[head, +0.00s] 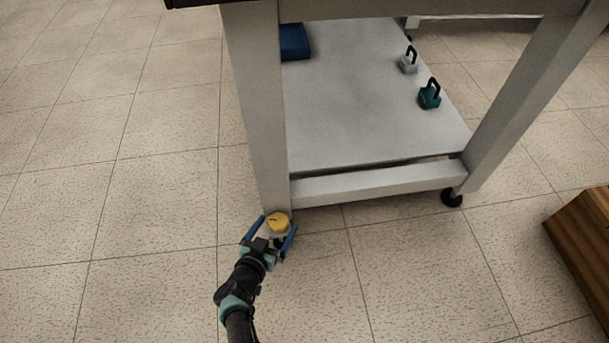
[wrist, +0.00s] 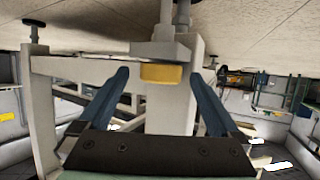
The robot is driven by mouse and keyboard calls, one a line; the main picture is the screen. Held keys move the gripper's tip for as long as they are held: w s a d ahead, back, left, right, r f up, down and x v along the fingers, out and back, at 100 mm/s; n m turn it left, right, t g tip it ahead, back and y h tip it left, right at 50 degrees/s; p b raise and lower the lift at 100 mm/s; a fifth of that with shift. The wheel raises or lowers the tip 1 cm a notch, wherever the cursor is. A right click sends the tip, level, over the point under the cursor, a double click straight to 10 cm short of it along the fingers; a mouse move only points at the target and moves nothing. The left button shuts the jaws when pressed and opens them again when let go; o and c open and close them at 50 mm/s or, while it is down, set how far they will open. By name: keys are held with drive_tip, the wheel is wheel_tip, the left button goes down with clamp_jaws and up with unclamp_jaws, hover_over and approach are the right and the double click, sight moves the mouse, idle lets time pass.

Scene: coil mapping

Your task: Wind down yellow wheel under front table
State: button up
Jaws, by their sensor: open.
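The yellow wheel (head: 279,222) sits at the foot of the table's near left leg, close to the floor. My gripper (head: 277,224) is open, with its two blue fingers on either side of the wheel. In the wrist view, which looks upside down, the yellow wheel (wrist: 162,73) shows under the leg's end, between the open fingers (wrist: 160,85). I cannot tell whether either finger touches it. The grey table (head: 255,110) stands over it, its leg rising straight up behind my gripper.
A lower shelf (head: 350,110) holds a blue object (head: 295,42), a grey weight (head: 408,63) and a green weight (head: 429,95). A black caster (head: 451,198) is under the right leg. A brown wooden object (head: 585,240) stands at right. The tiled floor at left is clear.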

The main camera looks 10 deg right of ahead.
drive_tip(key=n+y, duration=0.1)
drive_tip(key=d+n+t+y, duration=0.1)
drive_tip(key=n+y, duration=0.1)
drive_tip(key=shift+s+f+y, duration=0.15)
drive_tip(key=shift+s+y, duration=0.05)
drive_tip(key=shift+y, duration=0.1)
drive_tip(key=shift+f+n+y+b, duration=0.35)
drive_tip(key=shift+n+y+b, duration=0.45)
drive_tip(key=shift+b, duration=0.45)
drive_tip(key=shift+d+n+y+b, duration=0.1)
drive_tip(key=shift+n+y+b, duration=0.25)
drive_tip(key=shift+b, duration=0.45)
drive_tip(key=shift+y+b, duration=0.25)
drive_tip(key=shift+b, duration=0.25)
